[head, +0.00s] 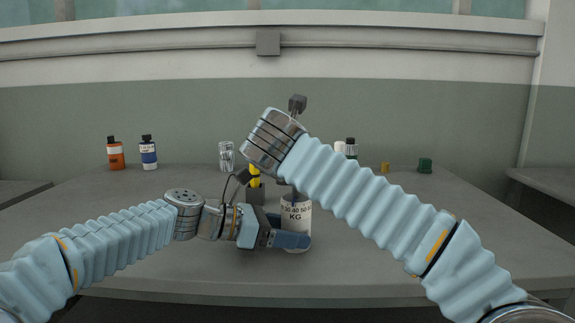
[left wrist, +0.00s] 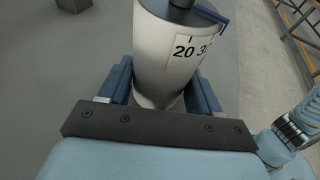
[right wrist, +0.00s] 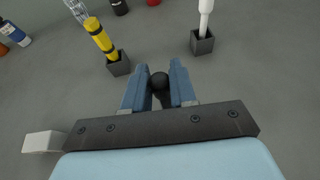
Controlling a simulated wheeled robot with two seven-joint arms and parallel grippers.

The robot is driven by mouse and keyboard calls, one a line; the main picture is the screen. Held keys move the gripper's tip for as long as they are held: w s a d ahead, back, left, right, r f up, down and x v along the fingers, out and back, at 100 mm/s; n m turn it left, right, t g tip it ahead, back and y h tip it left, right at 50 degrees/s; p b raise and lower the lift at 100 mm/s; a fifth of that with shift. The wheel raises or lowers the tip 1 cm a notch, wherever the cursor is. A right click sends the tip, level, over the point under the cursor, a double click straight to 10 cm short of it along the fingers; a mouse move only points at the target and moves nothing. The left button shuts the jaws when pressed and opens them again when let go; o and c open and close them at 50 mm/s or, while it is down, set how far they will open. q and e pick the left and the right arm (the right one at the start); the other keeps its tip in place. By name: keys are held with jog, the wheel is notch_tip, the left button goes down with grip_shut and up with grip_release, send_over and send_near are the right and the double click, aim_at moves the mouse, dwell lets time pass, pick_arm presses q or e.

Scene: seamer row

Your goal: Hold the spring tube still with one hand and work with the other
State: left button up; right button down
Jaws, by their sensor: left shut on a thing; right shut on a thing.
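The spring tube (head: 296,226) is a white upright cylinder with a number scale and "KG" on its side, standing on the grey table. My left gripper (head: 288,241) is shut on it low down. In the left wrist view the tube (left wrist: 165,45) sits between both blue fingers, and a dark rod shows at its top. In the right wrist view my right gripper (right wrist: 159,88) is shut on a round black knob (right wrist: 159,81). In the head view my right forearm hides that gripper and the knob. Whether the knob joins the tube's rod is hidden.
A yellow item (head: 255,176) stands in a dark block holder (head: 255,195) just behind the tube. A white stick (right wrist: 206,14) stands in another holder (right wrist: 202,43). Orange (head: 116,157) and blue-and-white (head: 149,155) bottles stand at the back left.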

jog(key=shift+d+m+g+h, duration=0.35)
jog(key=shift+m+g+h, duration=0.1)
jog(key=shift+m+h, duration=0.65)
jog(key=shift+d+m+g+h, duration=0.4)
jog(key=shift+m+h, duration=0.55)
jog(key=shift+h, duration=0.15)
jog(key=shift+d+m+g+h, duration=0.3)
jog(key=shift+m+g+h, duration=0.15)
jog(key=shift+m+h, duration=0.65)
jog(key=shift+s, duration=0.1)
jog(key=c, duration=1)
grip_release()
jog(key=s+a, duration=0.3)
jog(key=s, duration=0.1)
jog(key=s+a, duration=0.3)
jog(key=s, duration=0.1)
jog(key=s+a+r, duration=0.1)
jog(key=s+a, duration=0.2)
jog(key=shift+s, duration=0.4)
